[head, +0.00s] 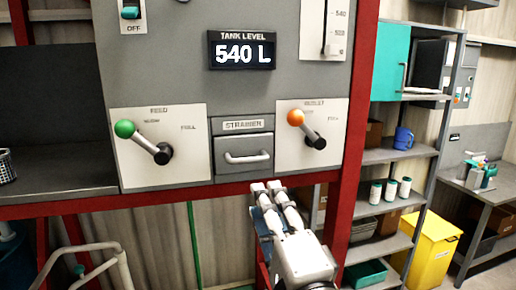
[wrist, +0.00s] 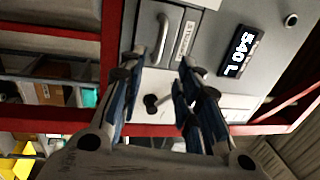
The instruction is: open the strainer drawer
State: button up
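The strainer drawer (head: 228,172) is a grey front low in the middle of the panel, with a STRAINER label above it. It looks flush with the panel. Its light bar handle (head: 246,158) runs across the front. My gripper (head: 267,187) is below and slightly right of the drawer, its fingers pointing up toward it. In the wrist view, turned sideways, my gripper (wrist: 162,60) has its two fingers apart with nothing between them. The handle (wrist: 163,38) shows beyond the fingertips, nearer the left finger, with no contact visible.
A green-knobbed lever (head: 143,142) is left of the drawer and an orange-knobbed lever (head: 306,129) is close on its right. A red frame beam (head: 180,197) runs under the panel. Shelves (head: 400,154) and a yellow bin (head: 425,245) stand at right.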

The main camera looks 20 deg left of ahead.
aim_at(249, 162)
jog(key=p+x, duration=0.2)
jog(key=x, duration=1.2)
jog(key=shift+w, duration=0.3)
grip_shut()
